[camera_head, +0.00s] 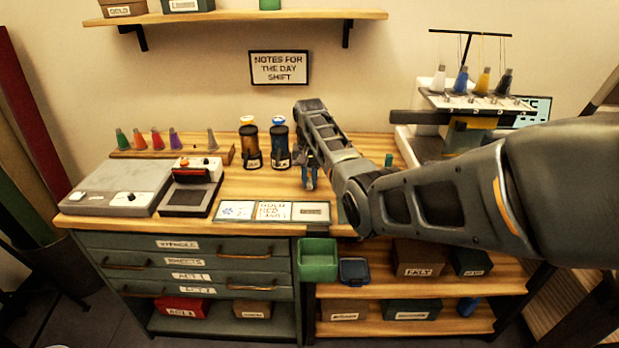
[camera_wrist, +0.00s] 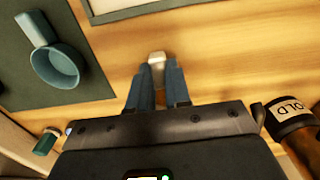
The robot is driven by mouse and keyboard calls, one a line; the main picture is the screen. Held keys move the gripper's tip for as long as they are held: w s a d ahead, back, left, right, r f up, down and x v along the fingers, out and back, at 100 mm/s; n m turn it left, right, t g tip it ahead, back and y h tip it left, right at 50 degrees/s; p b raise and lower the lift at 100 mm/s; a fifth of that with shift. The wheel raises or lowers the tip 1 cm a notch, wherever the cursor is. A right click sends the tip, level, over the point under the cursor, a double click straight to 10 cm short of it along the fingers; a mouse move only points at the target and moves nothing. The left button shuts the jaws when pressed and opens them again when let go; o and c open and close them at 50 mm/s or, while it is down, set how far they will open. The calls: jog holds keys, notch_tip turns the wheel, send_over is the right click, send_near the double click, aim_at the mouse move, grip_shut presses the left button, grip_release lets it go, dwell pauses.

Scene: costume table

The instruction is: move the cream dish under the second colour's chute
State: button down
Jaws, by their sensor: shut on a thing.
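My gripper (camera_head: 308,182) is low over the wooden worktop, just right of the blue-topped dispenser (camera_head: 280,143). In the wrist view its blue fingers (camera_wrist: 158,80) are shut on a small pale thing (camera_wrist: 157,58). Most of this thing is hidden between the fingers, so I cannot tell for sure that it is the cream dish. A yellow-topped dispenser (camera_head: 250,143) stands left of the blue-topped one. In the wrist view a dispenser (camera_wrist: 291,120) with a label ending in "OLD" is at the right. Their chutes are not clear.
A teal cup with a handle (camera_wrist: 57,65) sits on a dark mat (camera_wrist: 92,88). White cards (camera_head: 273,211) lie along the front edge. A grey machine (camera_head: 192,187) and several thread cones (camera_head: 157,139) are at the left. An embroidery machine (camera_head: 470,105) stands at the right.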

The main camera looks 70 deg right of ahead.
jog(key=shift+f, duration=0.65)
dwell(0.9)
jog(key=c, duration=1)
grip_release()
jog(key=shift+r+p, duration=2.05)
jog(key=shift+r, duration=0.25)
jog(key=shift+a, duration=0.1)
jog(key=shift+s+a+r, duration=0.4)
jog(key=shift+a+r, duration=0.1)
jog(key=shift+a, duration=0.4)
jog(key=shift+s+a+r, duration=0.35)
jog(key=shift+a+r, duration=0.1)
jog(key=shift+a, duration=0.45)
jog(key=shift+s+a+r, duration=0.4)
jog(key=shift+a+r, duration=0.1)
jog(key=shift+a, duration=0.4)
